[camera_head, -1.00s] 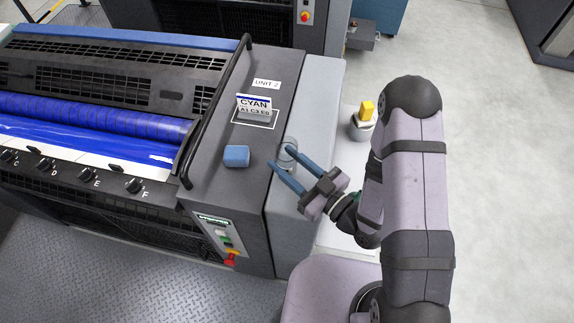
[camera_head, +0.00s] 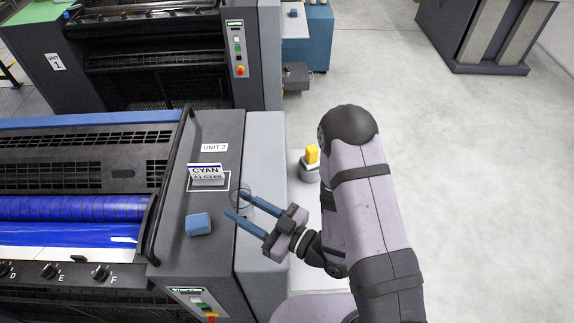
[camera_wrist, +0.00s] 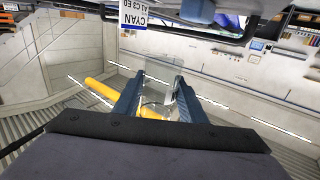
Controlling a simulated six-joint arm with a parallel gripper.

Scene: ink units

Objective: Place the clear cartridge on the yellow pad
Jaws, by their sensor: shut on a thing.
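The clear cartridge (camera_head: 240,207) is see-through and hard to make out against the grey machine top. In the wrist view the clear cartridge (camera_wrist: 158,82) stands between the two blue fingers, its lower part at the fingertips. My gripper (camera_head: 242,205) is shut on it, above the right edge of the Unit 2 machine. A small yellow block (camera_head: 312,154) sits on a round grey-white holder (camera_head: 309,172) right of the machine. I cannot tell whether this is the yellow pad; no flat yellow pad clearly shows.
A blue block (camera_head: 198,224) and a CYAN card (camera_head: 206,172) in a white outline are on the Unit 2 top (camera_head: 222,130), left of my gripper. A dark rail (camera_head: 167,190) runs along its left side. Unit 1 (camera_head: 150,60) stands behind. Floor (camera_head: 400,110) at right is open.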

